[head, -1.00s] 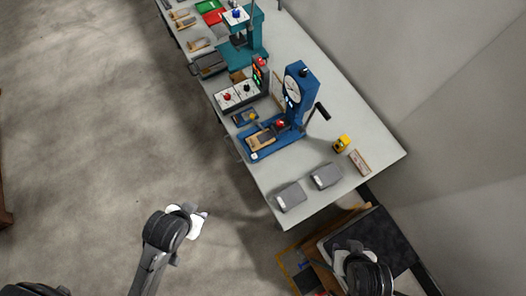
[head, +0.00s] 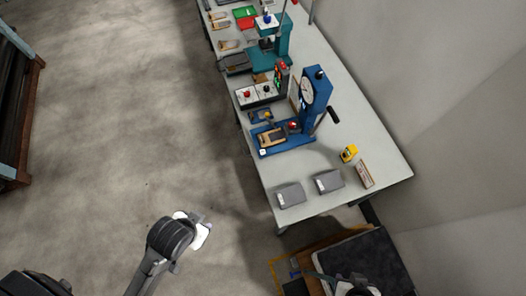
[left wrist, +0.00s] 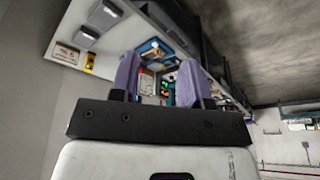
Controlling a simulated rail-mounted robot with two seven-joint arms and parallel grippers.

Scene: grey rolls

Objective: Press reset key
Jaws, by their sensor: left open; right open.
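A control box (head: 257,94) with a red button and a black knob stands on the table beside a small upright panel (head: 282,76) with green and red lights. The lit panel also shows in the left wrist view (left wrist: 168,90). I cannot make out a key marked reset. A blue press (head: 314,95) with a dial and black lever stands just in front of them. My left gripper (head: 203,222) is off the table's near left corner, over the floor. Its fingers (left wrist: 160,80) are apart and empty. My right gripper (head: 338,284) is low at the bottom edge, partly hidden, also away from the panel.
Two grey boxes (head: 291,195), a yellow item (head: 348,153) and a small brown-and-white box (head: 365,175) lie at the table's near end. A teal machine (head: 272,54) stands farther back. A dark-topped stand (head: 375,258) is near my right arm.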

